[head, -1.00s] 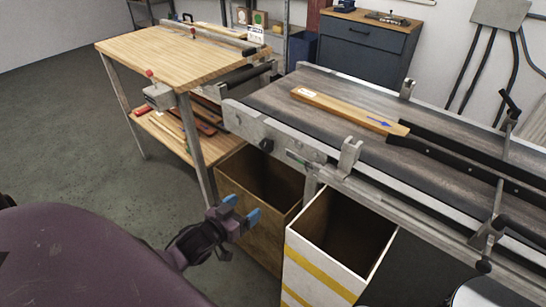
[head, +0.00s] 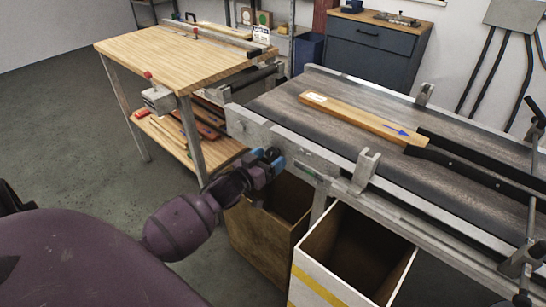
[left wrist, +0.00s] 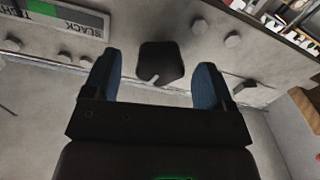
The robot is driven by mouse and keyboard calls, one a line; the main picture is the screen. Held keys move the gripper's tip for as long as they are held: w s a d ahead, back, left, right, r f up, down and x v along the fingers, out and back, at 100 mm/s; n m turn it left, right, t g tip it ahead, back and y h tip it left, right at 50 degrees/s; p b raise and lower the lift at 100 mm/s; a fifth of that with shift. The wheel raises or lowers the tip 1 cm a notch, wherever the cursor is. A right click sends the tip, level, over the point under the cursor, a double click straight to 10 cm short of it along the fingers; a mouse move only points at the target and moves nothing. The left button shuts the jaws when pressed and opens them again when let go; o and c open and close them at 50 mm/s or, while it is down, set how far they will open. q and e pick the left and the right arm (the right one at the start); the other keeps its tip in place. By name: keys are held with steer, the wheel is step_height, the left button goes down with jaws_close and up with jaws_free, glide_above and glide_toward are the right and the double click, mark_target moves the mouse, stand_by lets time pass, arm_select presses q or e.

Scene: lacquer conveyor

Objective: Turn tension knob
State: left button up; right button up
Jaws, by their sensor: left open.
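The tension knob (left wrist: 160,62) is a dark, rounded block with a small light pointer mark, on the grey metal side plate of the conveyor (head: 330,180). My left gripper (head: 265,163) is at that side plate and hides the knob in the head view. In the left wrist view the blue fingers of my left gripper (left wrist: 158,72) are open, one on each side of the knob, with a gap on both sides. I cannot tell whether the fingertips overlap the knob in depth. A label strip (left wrist: 66,18) with a green part and dark lettering lies left of the knob.
A wooden board (head: 365,118) with a blue arrow lies on the belt. A wooden bin (head: 262,235) and a white bin with yellow stripes (head: 320,277) stand below the conveyor. A wooden-topped table (head: 175,60) stands to the left, with several bolt heads around the knob.

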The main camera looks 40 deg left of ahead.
arm_select(q)
steer(key=shift+w+d, duration=0.1)
steer(key=shift+w, duration=0.8)
steer(key=c, duration=0.9)
